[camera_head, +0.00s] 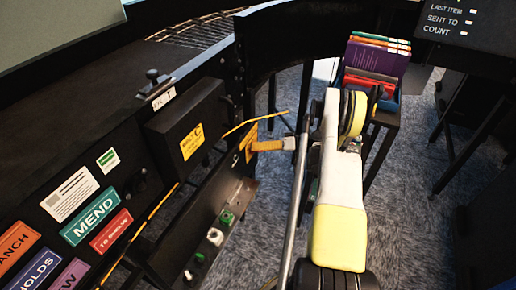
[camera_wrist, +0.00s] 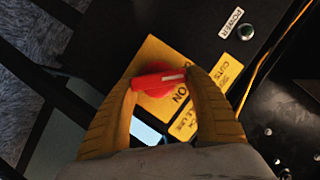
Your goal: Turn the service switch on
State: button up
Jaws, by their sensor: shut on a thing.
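The service switch is a red rotary knob (camera_wrist: 158,82) with a white pointer line, on a yellow plate (camera_wrist: 150,52) in the wrist view. The pointer line lies nearly level in that picture. The word ON shows beside the knob at its lower right. My gripper (camera_wrist: 160,78) has its two yellow-orange fingers closed on the knob's two sides. In the head view my gripper (camera_head: 254,146) reaches the yellow plate (camera_head: 249,141) on the side of the black machine; the knob itself is hidden there.
A yellow cable (camera_head: 243,126) crosses close by. A black box (camera_head: 190,125) with a yellow label juts out at left. A cart of books (camera_head: 376,62) stands behind my arm. Carpet is open at right.

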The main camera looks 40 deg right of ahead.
jog(key=o, duration=1.2)
jog(key=v, duration=0.7)
jog(key=shift+s+d, duration=0.2)
jog(key=shift+s, duration=0.05)
